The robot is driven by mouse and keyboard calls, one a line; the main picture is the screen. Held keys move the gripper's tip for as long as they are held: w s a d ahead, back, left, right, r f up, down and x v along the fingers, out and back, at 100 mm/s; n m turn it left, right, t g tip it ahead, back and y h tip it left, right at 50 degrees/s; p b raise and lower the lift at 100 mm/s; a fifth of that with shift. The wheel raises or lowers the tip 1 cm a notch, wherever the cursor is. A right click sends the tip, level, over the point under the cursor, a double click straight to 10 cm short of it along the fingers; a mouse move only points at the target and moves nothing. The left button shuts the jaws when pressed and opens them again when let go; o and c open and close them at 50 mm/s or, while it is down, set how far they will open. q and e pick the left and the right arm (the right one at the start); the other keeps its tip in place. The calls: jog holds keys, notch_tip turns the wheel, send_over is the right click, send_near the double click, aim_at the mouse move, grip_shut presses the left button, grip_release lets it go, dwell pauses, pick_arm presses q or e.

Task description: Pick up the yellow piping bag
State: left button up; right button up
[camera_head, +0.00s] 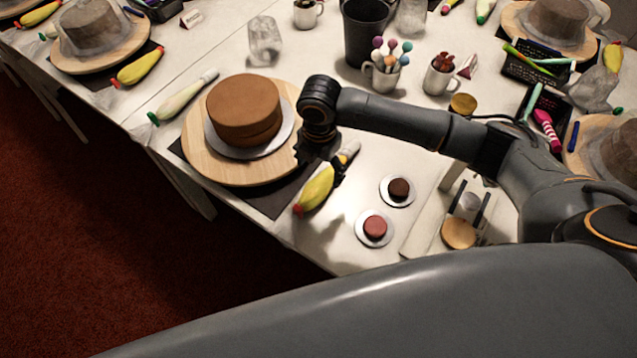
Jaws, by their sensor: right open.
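The yellow piping bag (316,193) lies on the white table at the near edge, beside the wooden turntable. Its red tip points to the lower left and its pale end to the upper right. My right gripper (338,168) is at the upper part of the bag, with dark fingers close around it. The fingers are open, and I cannot tell whether they touch the bag. The gripper and wrist hide part of the bag and of the turntable's right edge. My left gripper is not in view.
A brown cake on a silver board stands on the wooden turntable (200,164). A white piping bag (185,96) lies left of it. Two small cakes on saucers, a red one (375,227) and a dark one (399,188), stand to the right. Mugs and a black bin (366,35) stand behind.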

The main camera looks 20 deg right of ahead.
aim_at(319, 183)
jog(key=shift+w+f, duration=0.2)
jog(key=shift+f, duration=1.05)
notch_tip(319, 183, down, 2)
jog(key=shift+f+p, duration=0.1)
jog(key=shift+p, duration=0.35)
notch_tip(319, 183, down, 2)
jog(key=shift+f, duration=0.7)
jog(key=c, duration=0.7)
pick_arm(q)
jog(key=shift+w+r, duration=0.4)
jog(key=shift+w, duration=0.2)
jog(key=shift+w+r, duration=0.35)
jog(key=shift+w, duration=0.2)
pick_arm(e)
jog(key=shift+c, duration=0.5)
